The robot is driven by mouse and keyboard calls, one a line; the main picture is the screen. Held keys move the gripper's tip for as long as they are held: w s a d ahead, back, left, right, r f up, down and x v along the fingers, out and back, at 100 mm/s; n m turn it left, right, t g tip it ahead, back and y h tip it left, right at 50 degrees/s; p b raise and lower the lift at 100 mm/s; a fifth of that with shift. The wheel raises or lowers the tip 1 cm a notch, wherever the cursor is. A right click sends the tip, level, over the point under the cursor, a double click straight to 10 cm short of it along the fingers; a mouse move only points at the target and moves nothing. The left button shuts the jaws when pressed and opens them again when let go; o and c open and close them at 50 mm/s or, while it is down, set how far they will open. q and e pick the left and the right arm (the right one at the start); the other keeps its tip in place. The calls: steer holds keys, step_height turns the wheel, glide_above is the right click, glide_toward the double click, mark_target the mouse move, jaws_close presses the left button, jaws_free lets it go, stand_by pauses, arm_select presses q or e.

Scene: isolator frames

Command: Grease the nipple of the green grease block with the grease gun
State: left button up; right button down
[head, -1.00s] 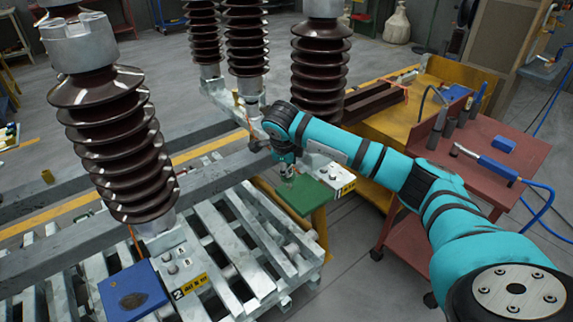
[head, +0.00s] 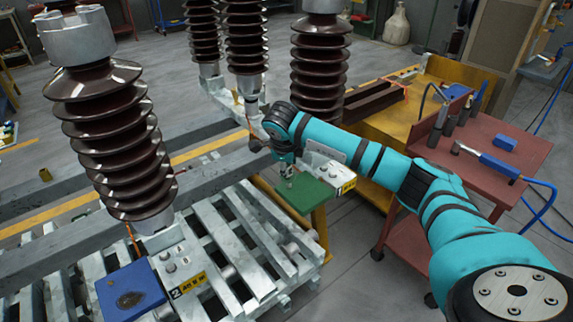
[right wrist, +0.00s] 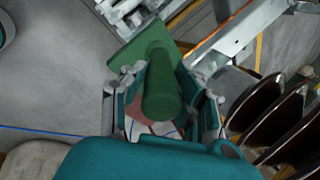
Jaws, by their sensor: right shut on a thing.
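The green block (head: 303,195) is a flat green plate in front of a grey box with a yellow label; in the right wrist view it shows at the top middle (right wrist: 185,48). My right gripper (head: 287,180) is over its left part, pointing down. In the right wrist view my right gripper (right wrist: 163,105) is shut around a dark green cylinder (right wrist: 160,92). I cannot tell whether the cylinder is part of the block or a separate piece. No nipple can be made out. A blue-handled tool (head: 497,166) with a hose, possibly the grease gun, lies on the red cart. My left gripper is not in view.
The red cart (head: 510,172) at right also holds several upright tools and a small blue block (head: 505,144). Brown ribbed insulators (head: 112,150) stand at left and behind. A blue plate (head: 131,290) with a dark patch is at lower left. Slatted pallets (head: 250,255) fill the lower middle.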

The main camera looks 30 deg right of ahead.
steer(key=shift+w+d+f+b, duration=0.1)
steer(key=shift+f+b, duration=0.3)
stand_by(0.4)
steer(key=shift+r, duration=0.15)
steer(key=shift+p+v, duration=0.7)
steer(key=shift+v, duration=0.05)
steer(key=shift+p+v, duration=1.05)
steer(key=shift+v, duration=0.65)
